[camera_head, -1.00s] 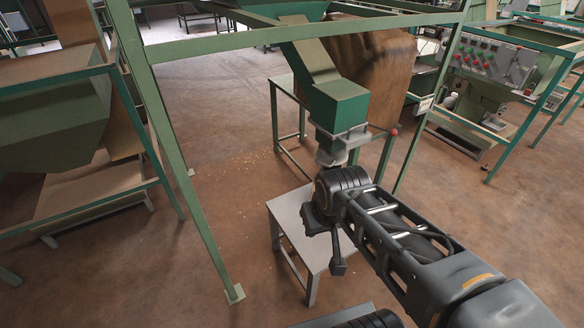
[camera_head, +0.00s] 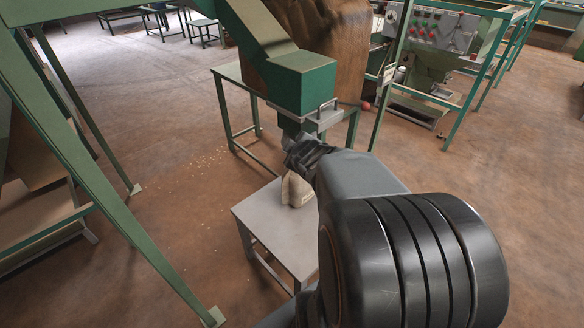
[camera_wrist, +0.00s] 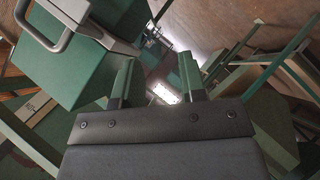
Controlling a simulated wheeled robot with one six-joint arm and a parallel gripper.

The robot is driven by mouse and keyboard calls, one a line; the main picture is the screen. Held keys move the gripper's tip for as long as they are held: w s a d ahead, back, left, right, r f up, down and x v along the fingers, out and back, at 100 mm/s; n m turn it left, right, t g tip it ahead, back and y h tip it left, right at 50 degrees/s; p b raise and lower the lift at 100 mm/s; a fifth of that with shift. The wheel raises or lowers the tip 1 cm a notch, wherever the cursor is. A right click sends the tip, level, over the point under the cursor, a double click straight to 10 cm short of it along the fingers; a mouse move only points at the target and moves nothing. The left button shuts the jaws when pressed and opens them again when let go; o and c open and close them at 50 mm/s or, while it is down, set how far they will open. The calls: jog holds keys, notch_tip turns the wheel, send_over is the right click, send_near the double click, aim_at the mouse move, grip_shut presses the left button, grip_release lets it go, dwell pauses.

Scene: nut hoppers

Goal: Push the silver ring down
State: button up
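The green hopper outlet (camera_head: 303,82) has a grey metal plate at its lower edge, with a loop-shaped silver handle (camera_head: 328,106) on its side. This handle is the only silver ring-like part I can make out. It also shows at the upper left of the wrist view (camera_wrist: 63,44), beside the green box. My gripper (camera_wrist: 157,72) has its two fingers apart with nothing between them, to the right of the handle and not touching it. In the head view my wrist is just under the outlet and hides the spout's lower end.
A pale bag (camera_head: 297,190) stands on a small grey table (camera_head: 262,222) below the outlet. Green frame legs (camera_head: 75,110) stand at left. A brown sack (camera_head: 322,45) hangs behind the outlet. A control panel machine (camera_head: 432,40) is at back right.

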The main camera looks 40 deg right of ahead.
jog(key=d+f+n+t+y+b, duration=0.4)
jog(key=d+f+n+b, duration=0.3)
jog(key=f, duration=0.3)
jog(key=shift+n, duration=0.7)
jog(key=x, duration=0.4)
jog(key=a+b+x, duration=0.1)
jog(key=x, duration=0.7)
jog(key=shift+w+a+r, duration=0.15)
jog(key=shift+w, duration=0.05)
grip_shut()
